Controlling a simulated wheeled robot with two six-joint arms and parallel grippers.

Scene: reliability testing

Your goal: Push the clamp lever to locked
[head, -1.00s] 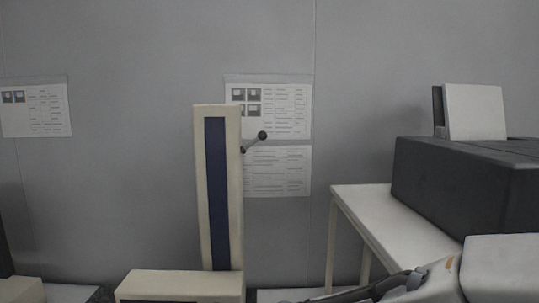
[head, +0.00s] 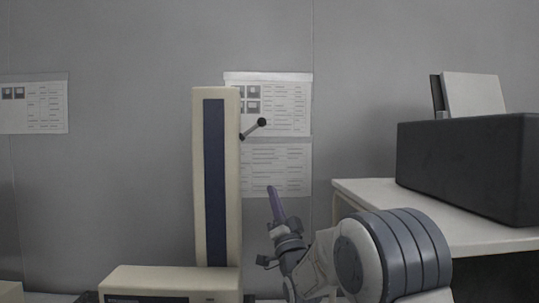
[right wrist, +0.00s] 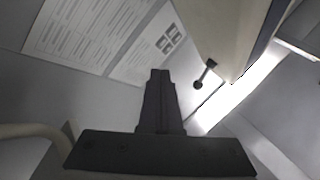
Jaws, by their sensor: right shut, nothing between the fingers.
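The clamp lever (head: 253,128) is a short grey rod with a black ball knob. It sticks out from the right side of a tall cream column (head: 232,190) with a dark blue front strip, angled up and to the right. In the right wrist view the lever (right wrist: 205,73) shows beside the column's edge, right of the fingers. My right gripper (head: 270,190) is shut and empty, pointing up, below and slightly right of the lever and apart from it. Its closed fingers (right wrist: 158,80) show in the right wrist view. My left gripper is out of view.
A white table (head: 365,197) at the right bears a large dark box (head: 465,165) with a white panel (head: 475,93) above. Printed sheets (head: 280,170) hang on the grey wall behind the lever. The space between column and table is open, apart from my right arm.

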